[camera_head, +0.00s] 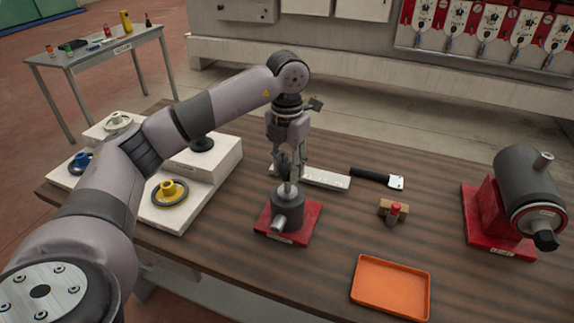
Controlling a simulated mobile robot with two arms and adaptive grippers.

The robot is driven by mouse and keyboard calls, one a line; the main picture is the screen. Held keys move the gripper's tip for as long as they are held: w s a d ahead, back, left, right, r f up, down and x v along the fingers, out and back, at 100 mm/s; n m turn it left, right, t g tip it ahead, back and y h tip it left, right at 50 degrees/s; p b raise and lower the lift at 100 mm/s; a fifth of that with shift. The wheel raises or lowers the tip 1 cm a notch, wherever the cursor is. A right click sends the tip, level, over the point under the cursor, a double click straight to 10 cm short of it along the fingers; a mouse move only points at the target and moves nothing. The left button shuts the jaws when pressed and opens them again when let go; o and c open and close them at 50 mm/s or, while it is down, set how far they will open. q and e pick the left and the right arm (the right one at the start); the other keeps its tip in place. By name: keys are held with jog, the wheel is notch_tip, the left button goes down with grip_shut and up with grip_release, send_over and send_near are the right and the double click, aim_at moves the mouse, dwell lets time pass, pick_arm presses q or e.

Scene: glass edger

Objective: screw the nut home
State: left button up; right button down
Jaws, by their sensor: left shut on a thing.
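My left gripper (288,166) points straight down over a grey cylindrical spindle housing (290,208) on a red base plate (304,229). Its fingers are shut around the top of the upright shaft (290,188) that rises from the housing. The nut is mostly hidden between the fingers, so I cannot make out its thread or how far down it sits. My right gripper is not in view.
White stepped blocks (172,215) at left hold a yellow-hubbed wheel (170,191), a blue one (80,162) and others. At right are a black-handled tool (370,176), a small red-topped block (393,211), an orange tray (391,287) and a grey motor (524,180).

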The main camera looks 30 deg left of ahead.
pick_arm(q)
jog(key=m+b, duration=0.1)
jog(key=m, duration=0.5)
jog(key=shift+f+m, duration=0.1)
jog(key=shift+m, duration=0.3)
jog(key=m, duration=0.6)
jog(key=shift+m+b, duration=0.4)
jog(key=m, duration=0.6)
jog(key=shift+d+m+b, duration=0.1)
jog(key=shift+m+b, duration=0.2)
jog(key=shift+b, duration=0.1)
jog(key=m, duration=0.6)
jog(key=shift+m, duration=0.3)
jog(key=o, duration=1.1)
